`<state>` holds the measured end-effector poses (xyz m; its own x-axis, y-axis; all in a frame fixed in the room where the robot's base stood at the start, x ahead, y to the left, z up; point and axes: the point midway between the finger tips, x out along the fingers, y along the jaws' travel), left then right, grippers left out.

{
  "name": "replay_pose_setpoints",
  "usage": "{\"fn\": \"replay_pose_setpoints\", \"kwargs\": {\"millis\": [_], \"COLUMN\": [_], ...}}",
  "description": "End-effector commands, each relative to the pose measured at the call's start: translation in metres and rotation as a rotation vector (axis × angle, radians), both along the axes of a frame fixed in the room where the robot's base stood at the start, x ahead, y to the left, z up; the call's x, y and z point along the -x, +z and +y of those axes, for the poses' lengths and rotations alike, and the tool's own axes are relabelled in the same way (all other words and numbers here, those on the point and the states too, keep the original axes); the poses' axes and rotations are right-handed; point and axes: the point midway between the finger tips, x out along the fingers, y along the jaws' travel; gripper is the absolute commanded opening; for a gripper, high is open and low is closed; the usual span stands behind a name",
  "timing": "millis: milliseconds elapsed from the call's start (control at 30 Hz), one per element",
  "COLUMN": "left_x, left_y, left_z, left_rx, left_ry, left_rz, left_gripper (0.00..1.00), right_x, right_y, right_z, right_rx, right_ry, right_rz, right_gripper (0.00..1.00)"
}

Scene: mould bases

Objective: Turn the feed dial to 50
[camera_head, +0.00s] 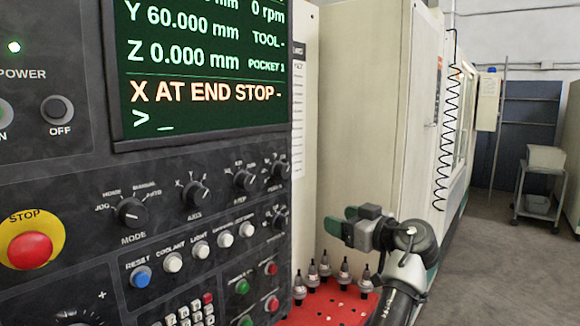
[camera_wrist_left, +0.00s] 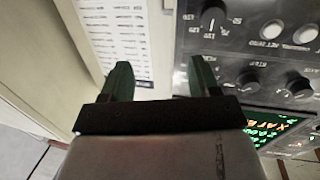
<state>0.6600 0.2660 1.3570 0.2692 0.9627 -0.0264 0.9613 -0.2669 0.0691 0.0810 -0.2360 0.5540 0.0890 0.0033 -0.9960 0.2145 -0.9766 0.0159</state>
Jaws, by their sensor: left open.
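The control panel (camera_head: 90,180) fills the left of the head view, with several black rotary dials. A dial with a printed number scale stands low at the right (camera_head: 280,217); it also shows at the top of the left wrist view (camera_wrist_left: 212,18), where 120 and 50 can be partly read. Its label is too small to read, so I cannot confirm that it is the feed dial. My left gripper (camera_head: 342,220) is right of the panel, open and empty, apart from the dials. In the left wrist view its fingers (camera_wrist_left: 160,72) frame a printed list. My right gripper is out of view.
The screen (camera_head: 200,70) reads X AT END STOP. A red stop button (camera_head: 30,250) and push buttons (camera_head: 172,262) surround the dials. Several tool holders (camera_head: 325,268) stand on a red tray (camera_head: 335,305) below the gripper. Open floor lies at the right.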

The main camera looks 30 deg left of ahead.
Motion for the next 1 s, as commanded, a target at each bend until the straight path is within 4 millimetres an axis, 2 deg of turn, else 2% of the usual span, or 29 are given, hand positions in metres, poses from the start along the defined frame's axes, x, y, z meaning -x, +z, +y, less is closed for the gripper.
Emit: {"fn": "replay_pose_setpoints", "kwargs": {"millis": [33,100,233,433,800,1000], "left_x": [0.014,0.032,0.050,0.051,0.046,0.044], "left_y": [0.036,0.067,0.095,0.101,0.101,0.098], "left_z": [0.000,0.001,0.002,0.022,0.089,0.106], "left_rx": [0.009,0.015,0.024,0.024,0.022,0.023], "left_ry": [0.055,0.123,0.190,0.202,0.199,0.196], "left_rz": [-0.088,-0.180,-0.272,-0.282,-0.278,-0.278], "left_gripper": [0.62,0.62,0.62,0.62,0.62,0.62], "right_x": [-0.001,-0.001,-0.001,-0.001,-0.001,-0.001], "right_y": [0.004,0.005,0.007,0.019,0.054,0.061], "right_z": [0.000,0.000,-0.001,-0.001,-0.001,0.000], "right_rx": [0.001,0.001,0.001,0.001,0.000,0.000], "right_ry": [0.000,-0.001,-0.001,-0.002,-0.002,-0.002], "right_rz": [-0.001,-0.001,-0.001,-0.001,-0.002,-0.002], "right_gripper": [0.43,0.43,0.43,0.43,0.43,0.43]}}
